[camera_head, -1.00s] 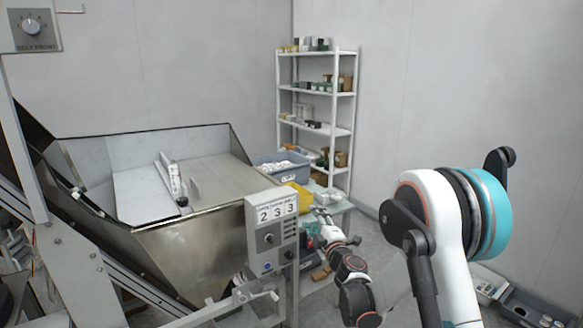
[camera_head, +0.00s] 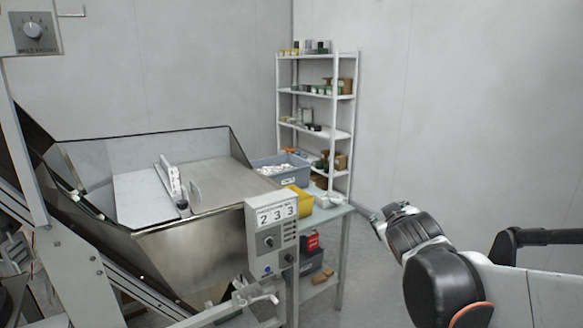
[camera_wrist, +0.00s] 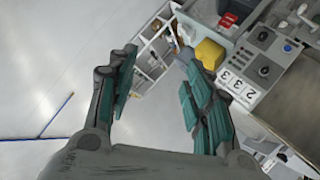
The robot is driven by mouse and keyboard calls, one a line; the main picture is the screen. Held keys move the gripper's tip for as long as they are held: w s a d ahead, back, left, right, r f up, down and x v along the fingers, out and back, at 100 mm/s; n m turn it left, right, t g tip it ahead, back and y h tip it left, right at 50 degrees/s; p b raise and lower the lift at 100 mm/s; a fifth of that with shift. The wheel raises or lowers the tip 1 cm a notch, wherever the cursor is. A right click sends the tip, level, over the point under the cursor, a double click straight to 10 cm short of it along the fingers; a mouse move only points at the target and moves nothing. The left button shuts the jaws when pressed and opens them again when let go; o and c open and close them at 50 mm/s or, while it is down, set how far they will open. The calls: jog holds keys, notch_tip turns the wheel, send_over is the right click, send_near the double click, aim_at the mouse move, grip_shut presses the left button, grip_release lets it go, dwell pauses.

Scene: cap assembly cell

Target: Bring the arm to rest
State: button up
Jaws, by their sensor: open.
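My gripper (camera_wrist: 158,95) shows in the wrist view with its two teal-padded fingers spread apart and nothing between them. In the head view my arm comes in from the lower right, and the gripper end (camera_head: 384,222) points left, in front of the shelf side of the room. The fingers are small there and hard to make out. The gripper appears clear of the machine and the side table.
A metal hopper machine (camera_head: 190,245) with a counter box (camera_head: 271,236) reading 233 fills the left. A side table (camera_head: 335,213) carries a grey bin (camera_head: 283,163) and a yellow bin (camera_head: 299,201). A white shelf rack (camera_head: 347,125) stands behind. The right wall side is open.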

jog(key=s+a+f+m+g+y, duration=0.1)
jog(key=s+f+m+g, duration=0.1)
jog(key=s, duration=1.1)
jog(key=s+a+f+m+g+y, duration=0.1)
jog(key=s+f+g, duration=0.3)
jog(key=s, duration=0.9)
notch_tip(320, 180, down, 3)
jog(key=shift+s+a+f+m+y, duration=0.2)
jog(key=shift+a+m+y, duration=0.2)
jog(key=shift+a+m, duration=0.25)
